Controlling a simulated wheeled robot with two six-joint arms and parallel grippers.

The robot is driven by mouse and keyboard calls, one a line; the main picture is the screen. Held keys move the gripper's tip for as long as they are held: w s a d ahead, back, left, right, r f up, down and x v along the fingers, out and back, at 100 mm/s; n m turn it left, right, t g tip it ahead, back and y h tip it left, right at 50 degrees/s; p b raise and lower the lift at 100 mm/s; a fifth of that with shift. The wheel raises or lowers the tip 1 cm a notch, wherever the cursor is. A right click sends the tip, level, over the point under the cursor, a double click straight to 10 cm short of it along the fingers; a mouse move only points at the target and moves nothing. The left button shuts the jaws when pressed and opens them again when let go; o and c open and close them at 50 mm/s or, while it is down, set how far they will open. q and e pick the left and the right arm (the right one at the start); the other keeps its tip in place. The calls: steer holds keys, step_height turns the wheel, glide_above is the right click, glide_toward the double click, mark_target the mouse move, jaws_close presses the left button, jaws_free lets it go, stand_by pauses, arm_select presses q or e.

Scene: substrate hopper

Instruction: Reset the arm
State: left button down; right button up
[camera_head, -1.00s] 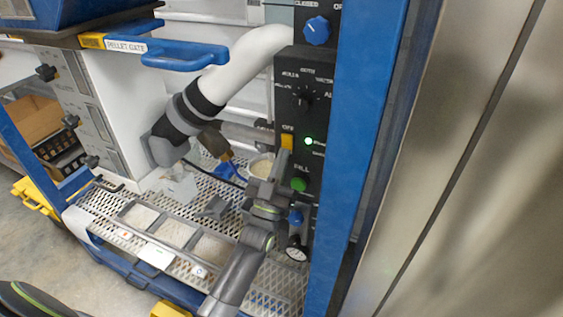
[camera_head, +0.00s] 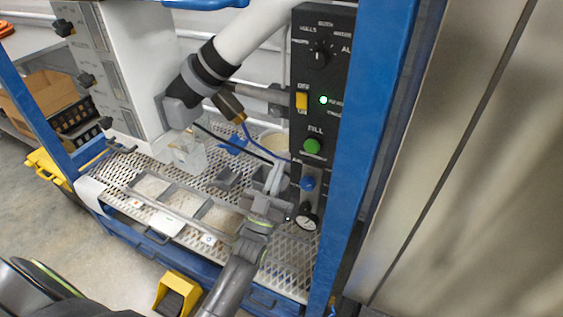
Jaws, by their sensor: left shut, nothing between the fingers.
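My left gripper (camera_head: 276,176) is in front of the lower left edge of the black control panel (camera_head: 322,78). It looks shut and empty, with its fingers pointing up, left of a blue knob (camera_head: 308,183) and lower than the green FILL button (camera_head: 312,146). It appears apart from the button and the yellow switch (camera_head: 302,101). A small light (camera_head: 323,100) beside the switch glows green. My left arm comes up from the bottom centre. My right gripper is not in view.
A perforated metal shelf (camera_head: 285,272) carries a tray with several compartments (camera_head: 185,200), a clear container (camera_head: 188,155) and a round bowl (camera_head: 272,141). A blue post (camera_head: 372,130) stands right of the panel. A yellow pedal-like block (camera_head: 177,293) is on the floor.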

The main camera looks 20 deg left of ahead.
arm_select(q)
steer(key=shift+f, duration=0.1)
stand_by(0.3)
step_height(320, 180, down, 19)
steer(key=a+g+y, duration=0.1)
steer(key=a+g, duration=0.1)
steer(key=g, duration=0.4)
steer(key=s+a+f+g, duration=0.1)
steer(key=s+f+g, duration=0.25)
steer(key=f, duration=0.55)
steer(key=s+a+f+g, duration=0.1)
steer(key=s+f+g, duration=0.3)
steer(key=f, duration=0.5)
steer(key=s+a+f+g, duration=0.3)
steer(key=s+f+g, duration=0.2)
steer(key=s+f, duration=0.9)
steer(key=s+a+f+g, duration=0.1)
steer(key=s+f+g, duration=0.2)
steer(key=s, duration=0.8)
steer(key=s+f+n+g+y, duration=0.1)
steer(key=s+f+g, duration=0.2)
steer(key=s, duration=0.9)
steer(key=shift+a+f, duration=0.3)
steer(key=shift+a, duration=0.1)
steer(key=shift+g, duration=0.25)
